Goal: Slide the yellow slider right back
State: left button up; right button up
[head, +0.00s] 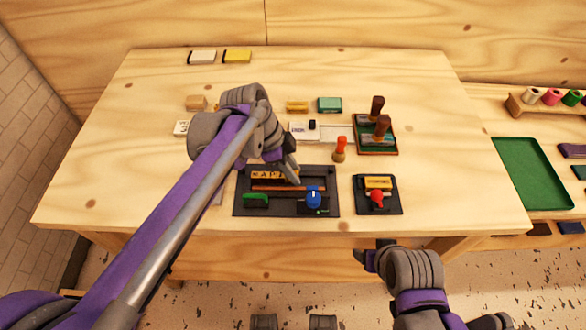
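A black panel (285,208) lies near the front middle of the table. On it are a yellow-orange strip with dark marks (264,175), a brown bar (285,188), a green piece (255,200) and a blue knob (314,195). I cannot tell which yellow part is the slider. My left gripper (292,172) points down at the right end of the yellow-orange strip and hides part of it. Whether it touches anything or is open is unclear. My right gripper (374,253) is below the table's front edge, away from the panel; its opening is unclear.
A smaller black panel (392,207) with a yellow block (378,183) and red knob (376,197) lies to the right. An orange-topped peg (340,147) and a tray with wooden-handled tools (390,150) stand behind. A green tray (530,173) is on the right-hand table.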

pick_arm(q)
grip_shut()
dwell(1.1)
